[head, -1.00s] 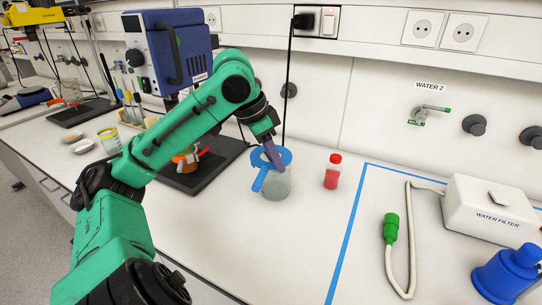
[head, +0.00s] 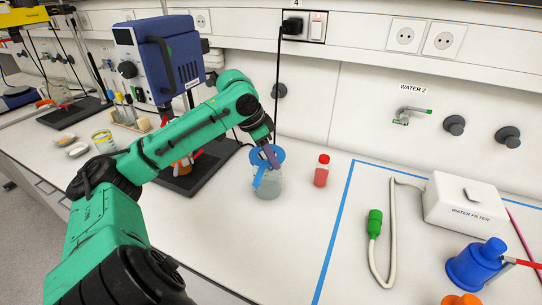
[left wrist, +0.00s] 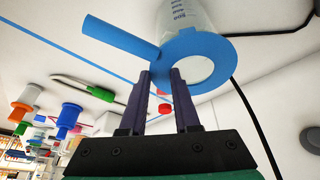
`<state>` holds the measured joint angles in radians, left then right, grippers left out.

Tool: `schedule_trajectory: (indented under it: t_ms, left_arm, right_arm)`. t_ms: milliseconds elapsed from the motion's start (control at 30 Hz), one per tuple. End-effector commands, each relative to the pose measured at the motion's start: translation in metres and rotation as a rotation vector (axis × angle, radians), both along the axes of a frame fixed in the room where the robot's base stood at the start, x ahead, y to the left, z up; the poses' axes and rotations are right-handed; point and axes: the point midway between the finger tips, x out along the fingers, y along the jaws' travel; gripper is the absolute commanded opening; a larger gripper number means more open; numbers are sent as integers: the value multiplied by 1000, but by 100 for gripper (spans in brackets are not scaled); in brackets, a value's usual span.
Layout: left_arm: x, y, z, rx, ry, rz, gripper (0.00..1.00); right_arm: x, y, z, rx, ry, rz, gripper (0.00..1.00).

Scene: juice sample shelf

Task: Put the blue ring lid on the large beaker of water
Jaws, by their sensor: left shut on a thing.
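The blue ring lid (head: 279,155) with its flat handle (head: 260,177) is at the mouth of the large clear beaker of water (head: 269,189). My left gripper (head: 269,157) is shut on the lid's rim, its fingers pointing down from above. In the left wrist view the blue ring (left wrist: 210,77) lies across the end of the marked beaker (left wrist: 188,18), the handle (left wrist: 120,38) sticks out to the left, and my left fingertips (left wrist: 161,74) are at the ring's edge. I cannot tell whether the ring fully rests on the rim. My right gripper is not in view.
A red bottle (head: 321,171) stands close to the beaker's right. A blue device (head: 160,60) on a dark base is behind my left arm. A white water filter (head: 465,203) with a hose sits at right inside a blue tape line. The bench in front is clear.

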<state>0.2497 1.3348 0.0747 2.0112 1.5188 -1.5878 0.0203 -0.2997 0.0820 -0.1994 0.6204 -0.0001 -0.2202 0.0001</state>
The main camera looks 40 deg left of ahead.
Motion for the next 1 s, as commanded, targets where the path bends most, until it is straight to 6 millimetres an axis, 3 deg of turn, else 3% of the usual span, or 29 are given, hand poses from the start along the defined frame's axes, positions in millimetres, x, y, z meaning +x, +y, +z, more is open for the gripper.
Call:
schedule_trajectory:
  t_ms: [1000]
  left_arm:
    - [0, -1, -8, 0, 0, 0, 0]
  right_arm:
    - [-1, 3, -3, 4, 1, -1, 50]
